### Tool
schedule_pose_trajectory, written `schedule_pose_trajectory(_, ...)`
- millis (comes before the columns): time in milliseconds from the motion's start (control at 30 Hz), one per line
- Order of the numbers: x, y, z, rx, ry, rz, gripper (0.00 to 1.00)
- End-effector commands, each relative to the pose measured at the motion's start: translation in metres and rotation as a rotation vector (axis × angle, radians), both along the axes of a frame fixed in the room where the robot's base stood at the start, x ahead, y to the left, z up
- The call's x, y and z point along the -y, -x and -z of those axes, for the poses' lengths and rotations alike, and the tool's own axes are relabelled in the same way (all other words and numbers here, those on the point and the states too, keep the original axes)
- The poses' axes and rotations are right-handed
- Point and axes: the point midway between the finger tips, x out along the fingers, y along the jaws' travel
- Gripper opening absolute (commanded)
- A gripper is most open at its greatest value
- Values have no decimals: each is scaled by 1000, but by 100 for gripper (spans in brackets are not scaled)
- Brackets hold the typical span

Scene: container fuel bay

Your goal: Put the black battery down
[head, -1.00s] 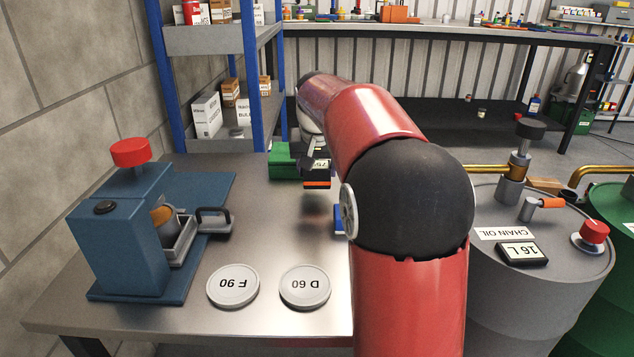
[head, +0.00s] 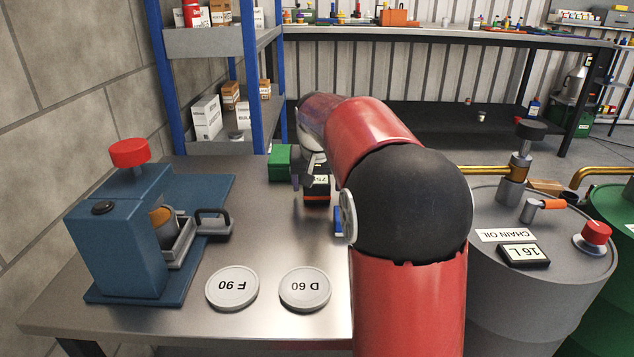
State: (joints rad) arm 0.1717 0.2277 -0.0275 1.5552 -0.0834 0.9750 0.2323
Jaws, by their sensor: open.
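The black battery (head: 317,196), with an orange stripe and a white label, stands on the metal table (head: 265,235) near its far right part. My gripper (head: 311,178) is just above and around the top of the battery, its jaws open. One finger shows at the battery's left. The other side of the gripper is largely hidden by my red arm, so I cannot tell whether a finger still touches the battery.
A green block (head: 280,163) stands close behind and left of the battery. A blue item (head: 339,222) is partly hidden by my arm. A blue press (head: 130,235) stands left. The table's middle is clear.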

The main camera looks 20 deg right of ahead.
Motion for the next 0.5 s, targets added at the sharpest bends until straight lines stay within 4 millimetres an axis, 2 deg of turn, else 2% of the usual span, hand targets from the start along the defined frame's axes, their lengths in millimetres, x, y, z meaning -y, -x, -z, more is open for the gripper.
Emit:
schedule_pose_trajectory(167,-2,5,-18,4,1,0,78)
schedule_pose_trajectory(500,-13,30,-85,4,1,0,78)
